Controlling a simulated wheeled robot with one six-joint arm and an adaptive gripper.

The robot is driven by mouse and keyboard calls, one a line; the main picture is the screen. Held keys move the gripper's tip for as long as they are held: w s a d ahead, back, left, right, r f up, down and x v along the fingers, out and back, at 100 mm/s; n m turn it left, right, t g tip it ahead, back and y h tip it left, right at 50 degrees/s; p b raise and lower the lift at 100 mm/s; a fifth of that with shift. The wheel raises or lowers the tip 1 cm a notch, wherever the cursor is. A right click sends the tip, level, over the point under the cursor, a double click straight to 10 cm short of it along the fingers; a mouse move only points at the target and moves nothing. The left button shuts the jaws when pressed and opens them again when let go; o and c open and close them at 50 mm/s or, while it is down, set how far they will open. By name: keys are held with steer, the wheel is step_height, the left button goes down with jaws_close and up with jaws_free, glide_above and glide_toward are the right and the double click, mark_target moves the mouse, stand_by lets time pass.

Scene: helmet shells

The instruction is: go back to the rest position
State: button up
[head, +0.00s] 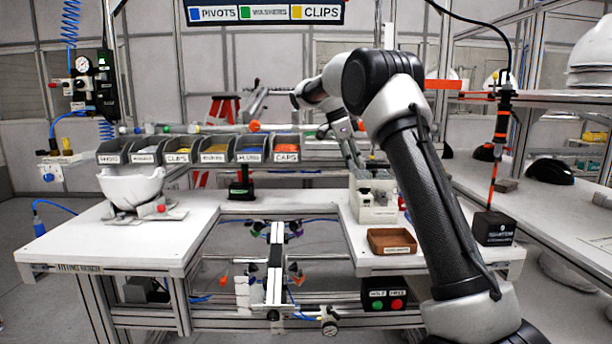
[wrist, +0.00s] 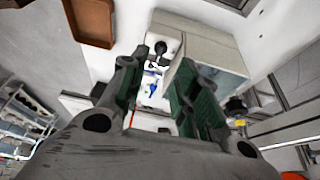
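My arm rises from the lower right of the head view and bends back over the bench. My gripper (head: 352,160) hangs above the grey-white box unit (head: 376,208) at the bench's right side. In the wrist view my gripper (wrist: 160,85) has its two green-padded fingers spread apart, with nothing between them. The box unit (wrist: 210,50) lies beyond the fingertips, with a black knob and a small blue part beside it. Whether the fingers touch anything cannot be told.
The white bench (head: 120,243) carries a white helmet shell (head: 132,186) on a stand at left. A brown tray (head: 391,241) sits near the right front edge, and a black block (head: 493,228) stands farther right. A row of labelled bins (head: 212,150) runs along the back.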

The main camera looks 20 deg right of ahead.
steer(key=s+a+f+n+y, duration=0.2)
steer(key=s+f+n, duration=0.4)
steer(key=n, duration=0.6)
steer(key=s+a+n+t, duration=0.1)
steer(key=s+n+t, duration=0.1)
steer(key=s, duration=1)
steer(key=s+a+r+n+t+y, duration=0.1)
steer(key=s+n, duration=0.3)
steer(key=s, duration=0.8)
steer(key=s+a+n+t+y, duration=0.1)
steer(key=s+a+n+t, duration=0.1)
steer(key=s, duration=1)
steer(key=shift+s+r+n+t, duration=0.2)
steer(key=shift+r+n+t, duration=0.15)
steer(key=shift+n, duration=0.35)
steer(key=shift+a, duration=0.1)
